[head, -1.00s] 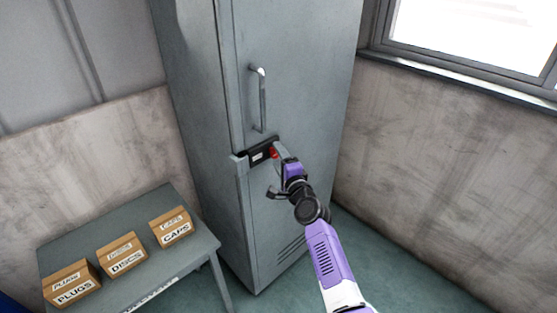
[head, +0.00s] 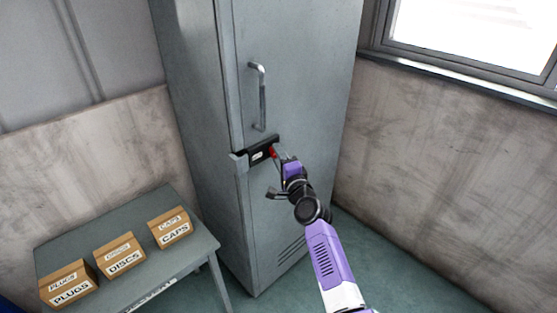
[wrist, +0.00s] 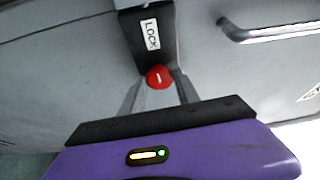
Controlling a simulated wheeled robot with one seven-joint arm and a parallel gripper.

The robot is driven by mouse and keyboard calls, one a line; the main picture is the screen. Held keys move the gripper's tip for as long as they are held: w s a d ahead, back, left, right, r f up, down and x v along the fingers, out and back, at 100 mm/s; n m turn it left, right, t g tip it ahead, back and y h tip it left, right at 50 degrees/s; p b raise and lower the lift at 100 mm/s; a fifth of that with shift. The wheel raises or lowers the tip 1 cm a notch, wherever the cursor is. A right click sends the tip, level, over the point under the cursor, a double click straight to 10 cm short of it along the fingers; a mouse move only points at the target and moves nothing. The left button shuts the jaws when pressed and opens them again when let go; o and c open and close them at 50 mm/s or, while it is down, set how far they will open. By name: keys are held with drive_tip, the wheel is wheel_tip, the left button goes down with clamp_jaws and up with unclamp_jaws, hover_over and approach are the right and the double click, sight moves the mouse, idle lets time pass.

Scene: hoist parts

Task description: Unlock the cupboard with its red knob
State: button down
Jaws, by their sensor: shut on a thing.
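The grey cupboard (head: 300,90) stands upright in the middle of the head view, its door shut. A dark lock plate (head: 262,152) sits across its front below the handle. The red knob (head: 272,153) is at the right part of that plate. In the wrist view the red knob (wrist: 159,77) sits below a white LOCK label (wrist: 151,34), with a short pale mark on its face. My gripper (head: 279,155) is at the plate; its two fingers (wrist: 158,95) are shut on the red knob, one on each side. The fingertips are partly hidden behind the knob.
A metal handle (head: 262,95) rises on the door above the lock. A grey table (head: 190,262) at lower left bears boxes marked PLUGS (head: 68,285), DISCS (head: 120,257) and CAPS (head: 170,228). A wall with a window (head: 480,35) is at right.

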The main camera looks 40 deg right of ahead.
drive_tip(key=n+t+y+b, duration=0.1)
drive_tip(key=n+b, duration=0.6)
drive_tip(key=b, duration=0.8)
drive_tip(key=f+n+t+y+b, duration=0.1)
drive_tip(key=n+y+b, duration=0.3)
drive_tip(key=b, duration=1.2)
drive_tip(key=d+n+t+y+b, duration=0.1)
drive_tip(key=n+t+y+b, duration=0.1)
drive_tip(key=n+b, duration=0.8)
drive_tip(key=shift+f+n+t+b, duration=0.2)
drive_tip(key=shift+n+t+b, duration=0.35)
drive_tip(key=shift+b, duration=2.1)
drive_tip(key=shift+a+r, duration=0.1)
drive_tip(key=shift+r, duration=0.05)
drive_tip(key=c, duration=0.9)
unclamp_jaws()
drive_tip(key=shift+p+v, duration=0.65)
drive_tip(key=shift+v, duration=3.2)
